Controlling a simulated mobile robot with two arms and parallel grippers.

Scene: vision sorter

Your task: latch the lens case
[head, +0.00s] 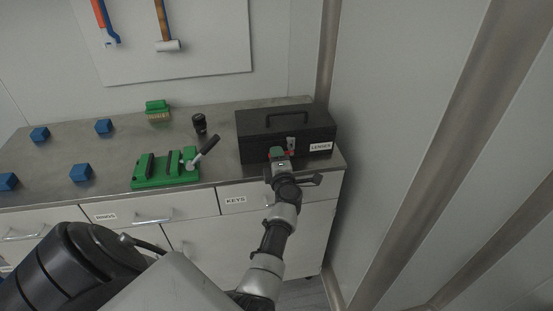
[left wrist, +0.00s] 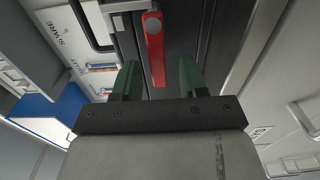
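The black lens case (head: 262,146), labelled LENSES, stands at the right end of the grey counter with its lid looking closed and its handle on top. A silver latch plate (head: 291,141) shows on its front. My left gripper (head: 280,154) is at the case front, just below the plate. In the left wrist view, the red latch lever (left wrist: 154,50) lies between and slightly beyond the green fingertips of the left gripper (left wrist: 159,68). Gaps show on both sides, so the gripper is open. Whether the latch is fastened cannot be told. My right gripper is not in view.
On the counter (head: 225,160) left of the case stand a green fixture with a grey lever (head: 168,183), a small black cylinder (head: 199,123), a green block (head: 157,106) and several blue blocks (head: 81,172). A wall and metal post (head: 328,55) are close on the right.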

